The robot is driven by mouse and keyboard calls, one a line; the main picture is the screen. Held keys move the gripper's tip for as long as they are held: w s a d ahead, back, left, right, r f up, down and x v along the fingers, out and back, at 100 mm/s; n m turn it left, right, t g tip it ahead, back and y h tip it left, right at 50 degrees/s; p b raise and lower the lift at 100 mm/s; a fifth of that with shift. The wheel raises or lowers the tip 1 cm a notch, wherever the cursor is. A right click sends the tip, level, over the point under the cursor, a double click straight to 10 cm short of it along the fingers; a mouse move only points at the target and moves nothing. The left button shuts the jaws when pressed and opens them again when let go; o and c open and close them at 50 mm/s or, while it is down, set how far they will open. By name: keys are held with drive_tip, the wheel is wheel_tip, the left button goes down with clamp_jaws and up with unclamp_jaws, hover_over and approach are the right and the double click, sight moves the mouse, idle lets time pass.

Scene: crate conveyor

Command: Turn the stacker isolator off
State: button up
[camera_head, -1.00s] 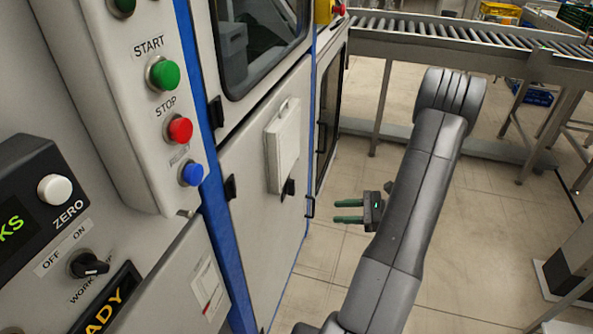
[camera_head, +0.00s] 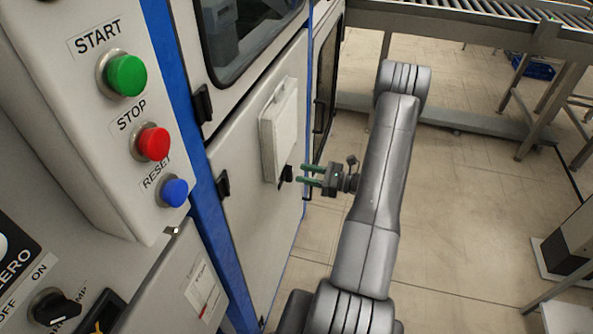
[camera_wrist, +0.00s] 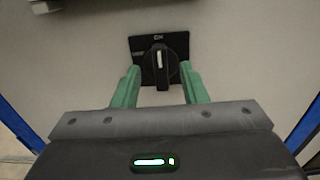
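The stacker isolator (camera_wrist: 158,62) is a black rotary knob on a black square plate, on the pale cabinet wall. In the wrist view its handle stands upright, its white mark toward a label at the top that seems to read ON. A label at the plate's left is too blurred to read. In the head view the isolator (camera_head: 286,174) is small, just below a white box. My gripper (camera_head: 300,174) points at it from the right. In the wrist view the green fingers of my gripper (camera_wrist: 161,72) are apart, one each side of the knob, with gaps; contact does not show.
The white box (camera_head: 279,130) juts from the cabinet door just above the isolator. A control panel with START (camera_head: 126,75), STOP (camera_head: 153,143) and RESET (camera_head: 174,191) buttons and a work lamp switch (camera_head: 55,308) is at left. A roller conveyor (camera_head: 470,25) stands behind.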

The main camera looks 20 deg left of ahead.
sight(292, 171)
drive_tip(key=shift+s+a, duration=0.1)
drive_tip(key=shift+a, duration=1.7)
clamp_jaws()
